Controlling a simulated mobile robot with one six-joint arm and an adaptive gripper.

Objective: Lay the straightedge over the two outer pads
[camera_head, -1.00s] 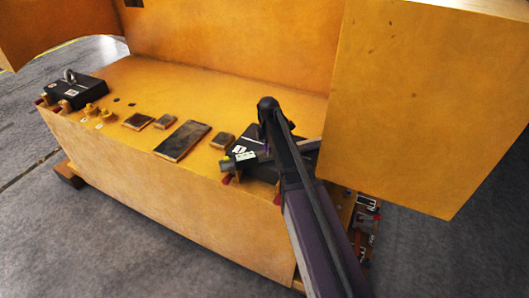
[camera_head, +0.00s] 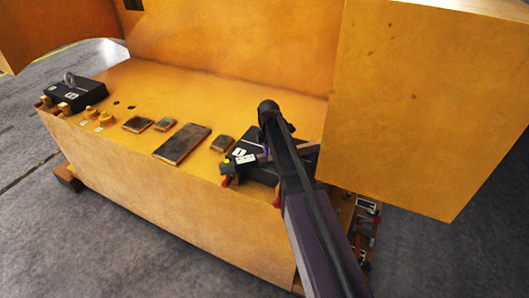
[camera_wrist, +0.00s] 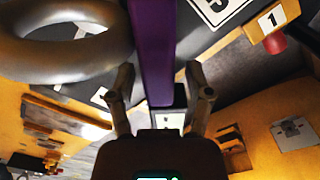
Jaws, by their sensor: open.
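My gripper (camera_wrist: 160,78) is open in the wrist view, one finger on each side of a purple bar (camera_wrist: 152,45). The bar may be the straightedge. I cannot tell whether the fingers touch it. In the head view my arm hides most of the gripper, which is near the dark casting (camera_head: 238,172) on the right of the yellow deck. Several dark flat plates, possibly the pads, lie left of it: a large one (camera_head: 182,145) and smaller ones (camera_head: 138,124), (camera_head: 165,124) and (camera_head: 222,143). Which are the outer pads is unclear.
The yellow deck (camera_head: 115,82) has a tall back wall. A dark casting with a lifting eye (camera_head: 72,92) stands at its left end, beside yellow knobs (camera_head: 92,112). A large yellow block (camera_head: 425,110) rises at right. A thick grey ring (camera_wrist: 65,45) fills the wrist view's upper left.

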